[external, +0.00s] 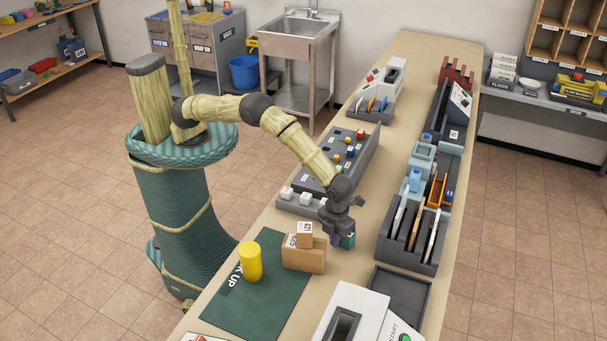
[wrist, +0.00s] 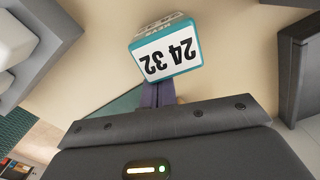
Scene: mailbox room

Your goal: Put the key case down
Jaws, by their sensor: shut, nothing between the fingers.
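The key case (wrist: 165,48) is a small teal box with a white face reading "24 32", upside down in the wrist view. It also shows in the external view (external: 349,241), low over or on the beige counter, partly hidden behind my gripper. My gripper (external: 338,240) is right beside it, above the counter. In the wrist view the purple fingers of my gripper (wrist: 158,92) are together, with the case just past their tips. Nothing shows between the fingers. I cannot tell whether the tips touch the case.
A green mat (external: 268,262) with a yellow cylinder (external: 250,262) and stacked cardboard boxes (external: 304,257) lies left of my gripper. A dark slotted rack (external: 413,262) stands to the right. Bare counter surrounds the case.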

